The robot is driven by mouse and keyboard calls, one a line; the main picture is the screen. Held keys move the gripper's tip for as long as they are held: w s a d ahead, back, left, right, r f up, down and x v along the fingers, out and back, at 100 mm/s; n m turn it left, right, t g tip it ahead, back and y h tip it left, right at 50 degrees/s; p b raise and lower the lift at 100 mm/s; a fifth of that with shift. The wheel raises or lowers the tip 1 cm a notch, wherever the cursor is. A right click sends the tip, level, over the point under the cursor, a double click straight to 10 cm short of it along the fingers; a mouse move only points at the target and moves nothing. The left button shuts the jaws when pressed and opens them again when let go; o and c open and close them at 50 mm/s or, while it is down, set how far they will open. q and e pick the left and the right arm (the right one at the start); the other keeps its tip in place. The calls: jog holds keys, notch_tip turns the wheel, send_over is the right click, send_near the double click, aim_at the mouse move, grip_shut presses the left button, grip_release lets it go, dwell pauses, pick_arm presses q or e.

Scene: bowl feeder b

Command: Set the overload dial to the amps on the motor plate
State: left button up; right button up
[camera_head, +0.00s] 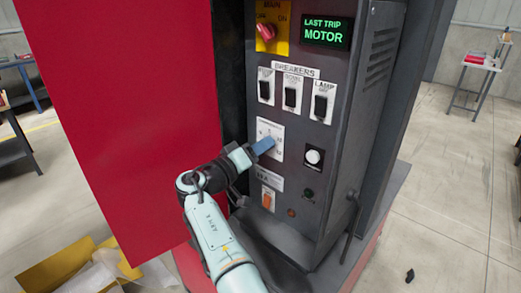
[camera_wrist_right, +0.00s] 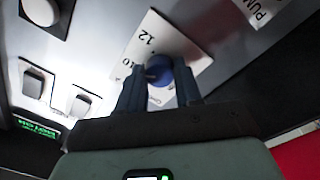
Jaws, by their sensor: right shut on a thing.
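The overload dial is a round blue knob (camera_wrist_right: 158,68) on a white scale plate (camera_wrist_right: 178,38). The scale plate also shows in the head view (camera_head: 277,132), left of centre on the grey control panel. The numbers 10 and 12 show on the plate in the right wrist view; other marks are hidden or too small to read. My right gripper (camera_head: 265,146) reaches in from the left and is shut on the knob, with a finger on each side. Where the knob points is hard to tell. I cannot make out a motor plate. My left gripper is out of view.
A lit green display (camera_head: 326,33) reads LAST TRIP MOTOR. A red door (camera_head: 130,110) stands open at left.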

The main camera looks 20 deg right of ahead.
dwell(0.3)
jog(key=o, duration=1)
jog(key=shift+o, duration=0.2)
jog(key=shift+a, duration=0.1)
jog(key=b+v, duration=0.1)
jog(key=v, duration=1.2)
jog(key=shift+b, duration=0.35)
jog(key=shift+s, duration=0.15)
